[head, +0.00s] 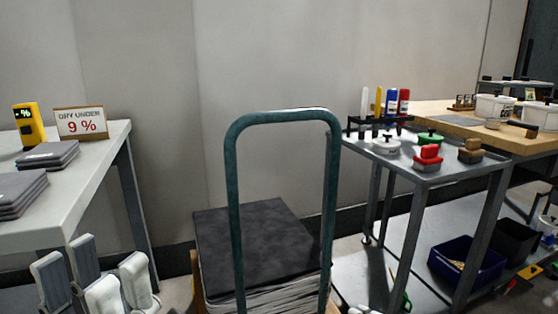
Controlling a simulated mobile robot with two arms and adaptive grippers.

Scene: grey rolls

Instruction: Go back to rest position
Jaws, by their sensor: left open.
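My left gripper (93,270) is at the bottom left of the head view, in front of and below the edge of the grey table on the left. Its pale grey fingers point up and stand apart, with nothing seen between them. The lower part of the gripper is cut off by the picture's bottom edge. My right gripper is not seen.
The left table (78,190) bears grey slabs (48,154), a yellow meter (29,124) and a "9 %" sign (81,122). A green-handled trolley (232,190) carrying dark sheets (258,238) stands mid-view. A tool-laden metal cart (400,155) is at right.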

